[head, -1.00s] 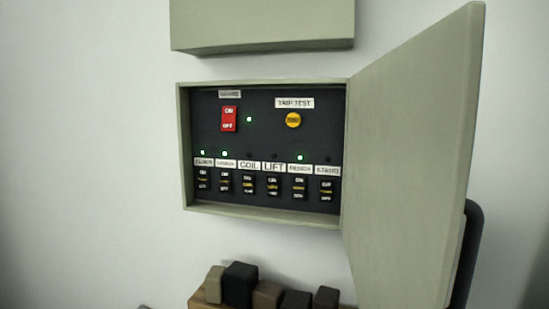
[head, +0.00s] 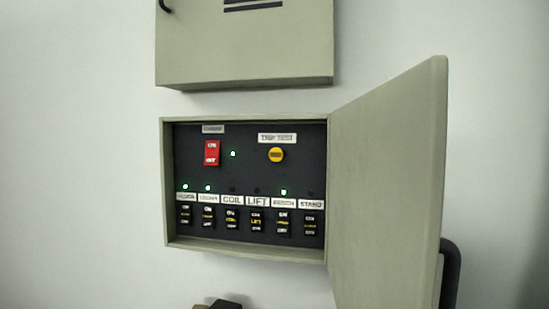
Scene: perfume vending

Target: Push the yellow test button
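The box door (head: 386,185) stands swung open to the right. A red switch (head: 212,153) and several black breakers (head: 231,219) share the panel; some green lights are lit. Another closed box (head: 245,50) hangs above. Dark objects (head: 228,304) show at the bottom edge.

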